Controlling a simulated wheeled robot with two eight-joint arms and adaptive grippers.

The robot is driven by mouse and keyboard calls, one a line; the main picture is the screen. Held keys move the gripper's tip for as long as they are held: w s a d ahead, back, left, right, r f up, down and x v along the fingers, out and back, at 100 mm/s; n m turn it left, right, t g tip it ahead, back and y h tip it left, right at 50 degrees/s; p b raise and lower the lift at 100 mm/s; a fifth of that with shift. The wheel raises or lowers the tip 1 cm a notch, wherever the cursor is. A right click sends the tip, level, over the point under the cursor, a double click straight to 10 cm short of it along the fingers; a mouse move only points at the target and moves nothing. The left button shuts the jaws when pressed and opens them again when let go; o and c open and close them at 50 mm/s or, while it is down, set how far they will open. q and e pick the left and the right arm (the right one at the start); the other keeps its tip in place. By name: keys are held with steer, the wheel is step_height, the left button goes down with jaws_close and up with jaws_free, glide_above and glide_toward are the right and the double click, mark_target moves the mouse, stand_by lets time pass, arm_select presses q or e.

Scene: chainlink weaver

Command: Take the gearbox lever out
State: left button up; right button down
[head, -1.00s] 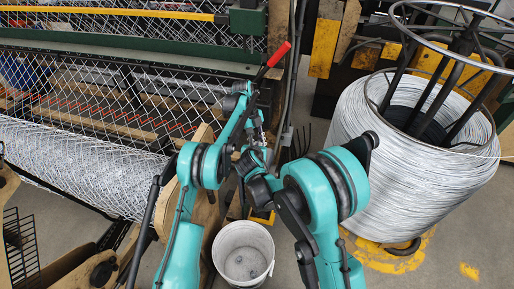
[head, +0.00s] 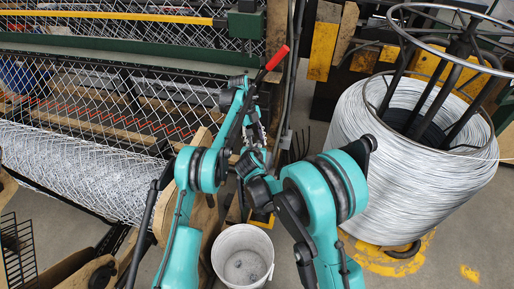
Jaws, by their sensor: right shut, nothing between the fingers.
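The gearbox lever is a dark rod with a red handle (head: 277,57), tilted up to the right in the upper middle of the head view. Its lower end is hidden behind my arms. My right gripper (head: 256,134) is small and partly covered by my arm links, below and left of the red handle. It is shut with nothing in it and apart from the red handle. My left arm reaches up beside the lever's rod. Its gripper is hidden among the overlapping links, and I cannot tell its state.
Chain-link mesh (head: 95,172) is rolled on the machine at left. A large coil of wire (head: 405,150) under a metal hoop stands at right. A white bucket (head: 242,232) stands on the floor between my arms. A yellow bar (head: 110,15) crosses the upper left.

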arm_select(q)
steer(key=v, duration=0.4)
steer(key=shift+a+r, duration=0.15)
steer(key=shift+r, duration=0.25)
steer(key=s+a+r+n+t+y, duration=0.1)
steer(key=s+a+r+n+t, duration=0.2)
steer(key=s+r+n, duration=0.5)
steer(key=s+a+r+n+t, duration=0.25)
steer(key=s+r+n, duration=0.35)
steer(key=r, duration=0.3)
steer(key=s+a+f+n+t, duration=0.1)
steer(key=s+f+n, duration=0.1)
steer(key=s+n, duration=0.2)
steer(key=s+a+f+n+t+y, duration=0.1)
steer(key=s+a+f+n+t, duration=0.1)
steer(key=s, duration=0.9)
steer(key=s+a+f+n+t+y, duration=0.1)
steer(key=s+a+f+n+t, duration=0.1)
steer(key=s+f+n, duration=0.2)
steer(key=s+n, duration=0.3)
steer(key=s, duration=0.1)
arm_select(e)
steer(key=shift+w, duration=0.2)
arm_select(q)
steer(key=shift+s+a, duration=0.1)
steer(key=shift+a, duration=0.05)
arm_select(e)
steer(key=shift+r, duration=0.1)
steer(key=v, duration=1.2)
